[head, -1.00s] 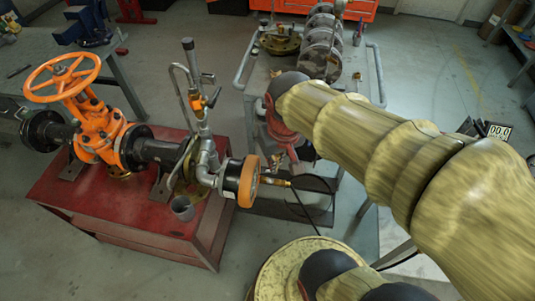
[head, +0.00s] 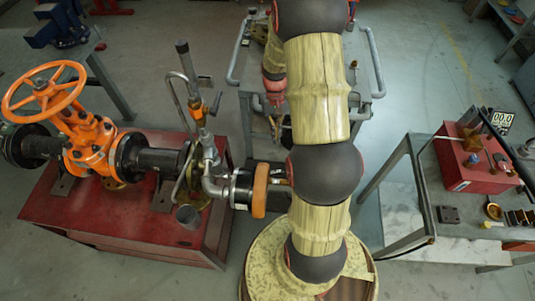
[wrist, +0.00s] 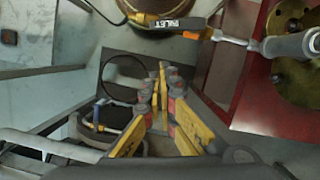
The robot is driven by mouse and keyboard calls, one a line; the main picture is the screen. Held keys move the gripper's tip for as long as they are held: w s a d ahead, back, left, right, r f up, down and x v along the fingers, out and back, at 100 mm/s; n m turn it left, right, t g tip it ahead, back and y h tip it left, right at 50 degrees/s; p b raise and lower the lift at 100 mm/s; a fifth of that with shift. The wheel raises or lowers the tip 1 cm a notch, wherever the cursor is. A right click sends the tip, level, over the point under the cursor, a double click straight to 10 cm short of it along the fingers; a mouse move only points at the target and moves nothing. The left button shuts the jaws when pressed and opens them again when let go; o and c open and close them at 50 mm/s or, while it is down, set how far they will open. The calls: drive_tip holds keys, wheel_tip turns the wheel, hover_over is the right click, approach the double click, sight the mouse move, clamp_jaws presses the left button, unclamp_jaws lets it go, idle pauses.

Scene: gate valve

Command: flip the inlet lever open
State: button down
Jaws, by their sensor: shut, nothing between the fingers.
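My gripper (wrist: 162,72) has yellow fingers that are shut and empty. In the wrist view its tips are below the lever and apart from it in the picture. In the head view the gripper (head: 276,125) hangs right of the upright pipes, partly hidden.
An orange handwheel valve (head: 88,145) and its pipes stand on a red bench (head: 110,215). A metal cart frame (head: 375,65) is behind my arm. A right-hand table holds a red box (head: 475,160).

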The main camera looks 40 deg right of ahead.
drive_tip(key=s+a+f+b, duration=0.3)
drive_tip(key=s+f+b, duration=0.1)
drive_tip(key=f, duration=0.5)
drive_tip(key=shift+a, duration=0.1)
idle(0.4)
